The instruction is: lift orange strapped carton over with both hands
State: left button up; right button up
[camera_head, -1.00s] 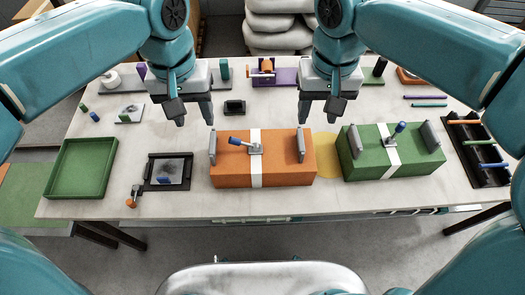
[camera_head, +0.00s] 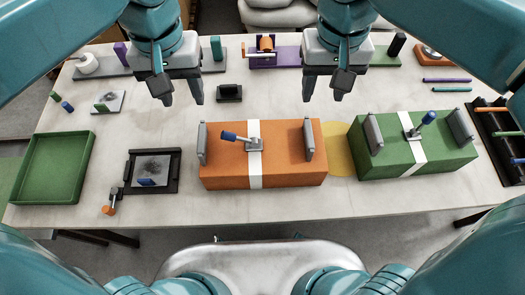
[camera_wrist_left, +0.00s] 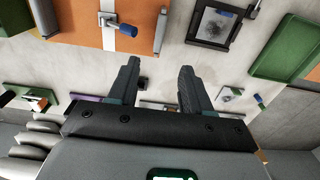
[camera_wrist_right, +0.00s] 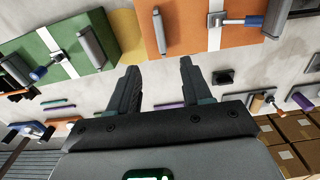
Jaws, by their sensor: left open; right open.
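My left gripper (camera_head: 182,98) is open and empty, behind and above the carton's left end. My right gripper (camera_head: 322,93) is open and empty, behind and above its right end. The carton also shows in the left wrist view (camera_wrist_left: 85,22) and the right wrist view (camera_wrist_right: 186,28).
A green strapped carton (camera_head: 440,155) stands to the right. A yellow disc (camera_head: 341,158) lies on the table between the cartons. A green tray (camera_head: 52,199) and a black framed plate (camera_head: 174,183) lie to the left. A small black block (camera_head: 229,93) stands behind the orange carton.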

aim_at(201, 137)
pick_arm(q)
notch_tip(201, 137, down, 15)
jog(key=shift+f, duration=0.2)
pick_arm(e)
notch_tip(201, 137, down, 15)
jog(key=shift+d+f, duration=0.1)
jog(key=shift+f, duration=0.05)
pick_arm(q)
jog(key=shift+w+f, duration=0.25)
jog(key=shift+f, duration=0.45)
pick_arm(e)
jog(key=shift+w+f, duration=0.25)
jog(key=shift+f, duration=0.4)
pick_arm(q)
jog(key=shift+s, duration=0.1)
jog(key=shift+r, duration=0.1)
pick_arm(e)
jog(key=shift+s, duration=0.15)
pick_arm(q)
grip_shut()
pick_arm(e)
grip_shut()
